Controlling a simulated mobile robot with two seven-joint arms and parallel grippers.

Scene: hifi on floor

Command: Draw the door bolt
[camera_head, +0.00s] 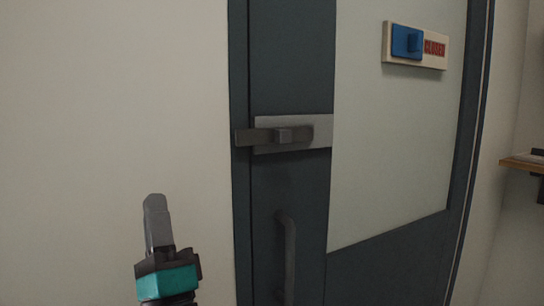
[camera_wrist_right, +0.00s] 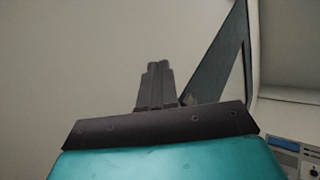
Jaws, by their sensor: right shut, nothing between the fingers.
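The door bolt (camera_head: 262,136) is a dark horizontal bar with a square knob (camera_head: 283,135), on a lighter grey plate (camera_head: 322,131) on the dark door (camera_head: 290,60). The bar's left end reaches past the plate over the door frame (camera_head: 240,70). My right gripper (camera_head: 155,203) is shut and empty. It stands in front of the pale wall, left of and lower than the bolt, apart from it. In the right wrist view its fingers (camera_wrist_right: 157,72) are together. My left gripper is not in view.
A vertical door handle (camera_head: 289,255) is below the bolt. A sign (camera_head: 433,48) with a blue slider (camera_head: 407,43) reading CLOSED is on the pale door panel (camera_head: 395,150). A wooden shelf (camera_head: 523,164) is at the far right. The space before the bolt looks clear.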

